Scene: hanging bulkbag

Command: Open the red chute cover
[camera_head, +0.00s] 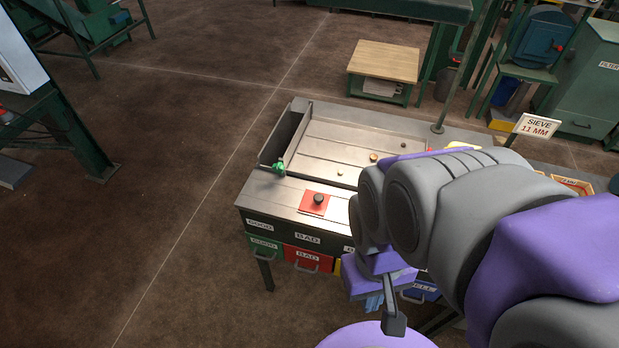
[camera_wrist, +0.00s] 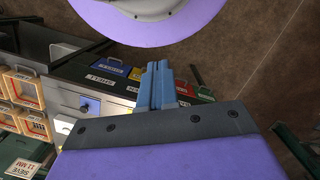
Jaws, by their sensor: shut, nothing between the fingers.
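The red chute cover (camera_head: 311,209) is a small square plate with a dark round knob on top. It lies flat on the grey worktop, above the red drawer marked BAD (camera_head: 302,256). My gripper (camera_head: 374,302) hangs in front of the bench, to the right of the cover and lower in the head view. Its blue fingers (camera_wrist: 157,84) are closed together and empty in the wrist view, apart from the cover. The cover does not show clearly in the wrist view. My arm hides the worktop's right part in the head view.
A shallow metal tray (camera_head: 345,130) with small brownish pieces sits behind the cover. A green-handled part (camera_head: 279,169) is at its left corner. A green drawer (camera_head: 264,246) is left of the red one. A SIEVE 11 MM sign (camera_head: 537,126) stands right.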

